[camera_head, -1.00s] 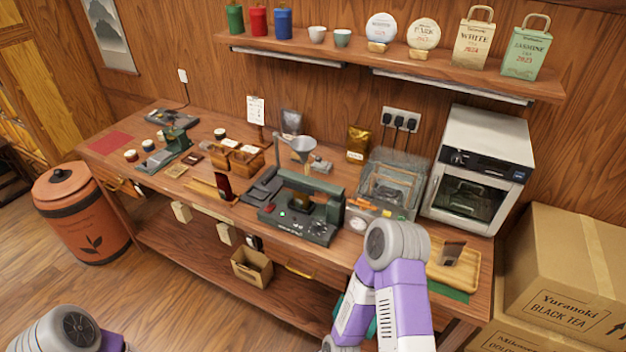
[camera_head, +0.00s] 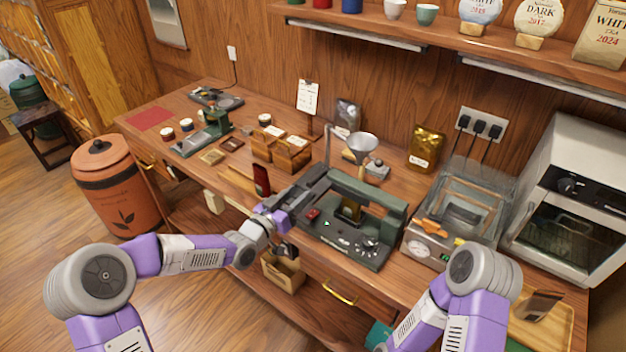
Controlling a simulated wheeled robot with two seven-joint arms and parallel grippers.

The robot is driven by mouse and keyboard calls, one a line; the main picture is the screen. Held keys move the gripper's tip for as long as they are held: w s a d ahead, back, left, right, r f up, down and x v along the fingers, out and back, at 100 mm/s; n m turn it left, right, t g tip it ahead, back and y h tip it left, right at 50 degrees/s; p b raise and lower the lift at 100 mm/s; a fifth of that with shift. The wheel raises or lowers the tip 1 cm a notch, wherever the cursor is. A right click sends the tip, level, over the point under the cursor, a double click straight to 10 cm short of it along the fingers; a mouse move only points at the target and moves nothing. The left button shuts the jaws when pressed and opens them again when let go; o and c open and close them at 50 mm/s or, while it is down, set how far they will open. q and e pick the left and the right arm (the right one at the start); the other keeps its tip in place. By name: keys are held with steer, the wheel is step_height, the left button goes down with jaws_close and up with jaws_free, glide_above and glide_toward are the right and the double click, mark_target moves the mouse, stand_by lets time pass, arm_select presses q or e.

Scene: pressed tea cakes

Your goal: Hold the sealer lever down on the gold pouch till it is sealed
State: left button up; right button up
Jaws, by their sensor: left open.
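The sealer (camera_head: 382,246) is a dark green-grey machine near the table's front edge, with buttons and a small green light on its front. Its lever (camera_head: 372,194) is a thick green-grey bar running across its top. A gold pouch (camera_head: 351,209) shows partly inside the sealer, below the bar; the rest of it is hidden. Another gold pouch (camera_head: 426,148) stands upright behind, near the wall. My right gripper is not in view; only that arm shows.
A metal funnel (camera_head: 363,146) stands behind the sealer. A clear-lidded machine (camera_head: 433,241) stands close on the right, then an oven (camera_head: 570,205). A dark red upright thing (camera_head: 262,180) and wooden boxes (camera_head: 291,155) are to the left.

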mark_target(313, 183)
arm_select(q)
steer(key=shift+x, duration=3.45)
steer(key=shift+s+d+r, duration=0.1)
steer(key=shift+s+d, duration=0.05)
jaws_close()
